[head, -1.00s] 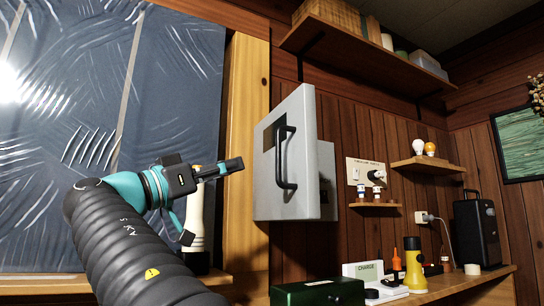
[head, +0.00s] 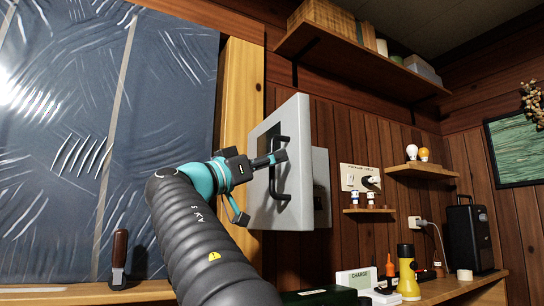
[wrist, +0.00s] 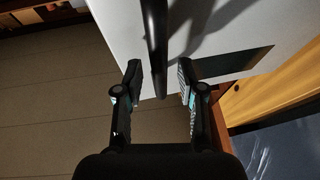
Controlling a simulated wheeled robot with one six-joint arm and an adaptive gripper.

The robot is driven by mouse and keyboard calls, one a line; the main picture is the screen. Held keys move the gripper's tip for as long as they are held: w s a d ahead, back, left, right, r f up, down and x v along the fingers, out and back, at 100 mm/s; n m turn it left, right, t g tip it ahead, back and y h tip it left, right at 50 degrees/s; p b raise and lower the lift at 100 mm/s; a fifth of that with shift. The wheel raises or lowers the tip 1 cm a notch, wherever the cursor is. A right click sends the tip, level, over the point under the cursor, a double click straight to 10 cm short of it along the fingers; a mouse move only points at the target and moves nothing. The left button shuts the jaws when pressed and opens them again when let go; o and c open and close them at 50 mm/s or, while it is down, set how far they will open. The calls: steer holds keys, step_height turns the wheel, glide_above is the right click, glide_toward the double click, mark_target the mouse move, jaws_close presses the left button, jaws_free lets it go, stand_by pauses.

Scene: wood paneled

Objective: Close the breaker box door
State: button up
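The grey breaker box door (head: 299,125) stands swung open, away from the box body (head: 321,170) on the wood wall. Its black bar handle (head: 273,183) is on the face toward my arm. My gripper (head: 279,157) is at the handle's upper part, partly covering it. In the wrist view the door (wrist: 225,20) is ahead, and the handle (wrist: 155,35) runs down between the two spread fingers (wrist: 159,70). There is a gap on both sides of the bar. Whether the bar is fully between the fingertips or just ahead is hard to tell.
A shelf (head: 360,55) hangs above the box. A workbench (head: 450,288) below holds a yellow flashlight (head: 408,275) and a charger (head: 356,279). A wooden-handled tool (head: 119,258) stands at left. A wooden post (head: 240,90) is behind the door.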

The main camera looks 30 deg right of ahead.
steer(key=shift+d+r, duration=0.1)
steer(key=shift+d, duration=0.15)
jaws_close()
